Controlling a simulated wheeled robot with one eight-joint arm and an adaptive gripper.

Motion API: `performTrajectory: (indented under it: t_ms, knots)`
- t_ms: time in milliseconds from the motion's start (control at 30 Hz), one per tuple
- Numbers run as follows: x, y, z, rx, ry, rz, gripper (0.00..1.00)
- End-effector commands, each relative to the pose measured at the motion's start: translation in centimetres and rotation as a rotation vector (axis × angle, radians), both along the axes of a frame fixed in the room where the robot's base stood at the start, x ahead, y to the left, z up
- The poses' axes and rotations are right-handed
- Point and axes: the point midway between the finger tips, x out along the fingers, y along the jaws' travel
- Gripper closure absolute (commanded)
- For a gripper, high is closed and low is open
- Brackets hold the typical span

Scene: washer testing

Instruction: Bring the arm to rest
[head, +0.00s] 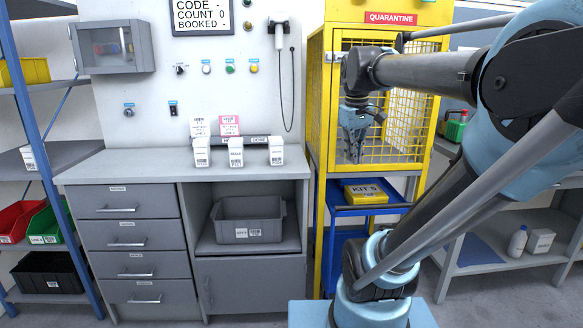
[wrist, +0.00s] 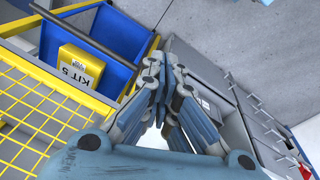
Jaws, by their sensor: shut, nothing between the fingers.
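My arm rises from its base in the head view and bends over to the left. My gripper (head: 354,158) hangs pointing down in front of the yellow mesh quarantine cage (head: 408,118). Its fingers are shut and hold nothing. In the wrist view my gripper (wrist: 163,62) shows its fingers meeting at the tips. The gripper is above and in front of the blue shelf (head: 342,203) with the yellow KIT 5 box (head: 366,193). The box also shows in the wrist view (wrist: 84,72).
A grey counter (head: 130,166) with drawers stands left of the cage, with several white labelled holders (head: 236,152) on top. A grey bin (head: 249,220) sits in its open bay. Blue-posted shelves (head: 35,110) stand far left. Grey shelving (head: 490,262) stands right.

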Motion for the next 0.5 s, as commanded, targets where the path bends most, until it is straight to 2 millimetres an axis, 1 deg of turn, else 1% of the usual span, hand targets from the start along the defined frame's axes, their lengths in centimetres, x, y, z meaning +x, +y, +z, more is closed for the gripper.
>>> performTrajectory:
  t_ms: [33, 67, 100, 167, 200, 267, 300, 400, 500]
  knots:
    - [-1.4, -0.2, -2.5, 0.011, -0.007, -0.04, 1.0]
    - [-2.2, -0.3, -3.9, 0.019, -0.013, -0.065, 1.0]
    - [-3.1, -0.3, -5.8, 0.029, -0.02, -0.099, 1.0]
    - [-4.6, -0.4, -8.5, 0.044, -0.028, -0.148, 1.0]
    - [-5.6, -0.5, -10.4, 0.054, -0.034, -0.181, 1.0]
    - [-7.0, -0.5, -13.1, 0.068, -0.042, -0.229, 1.0]
    - [-7.9, -0.5, -14.7, 0.077, -0.047, -0.258, 1.0]
    - [-9.7, -0.5, -18.3, 0.098, -0.057, -0.319, 1.0]
    - [-10.9, -0.6, -20.6, 0.11, -0.063, -0.36, 1.0]
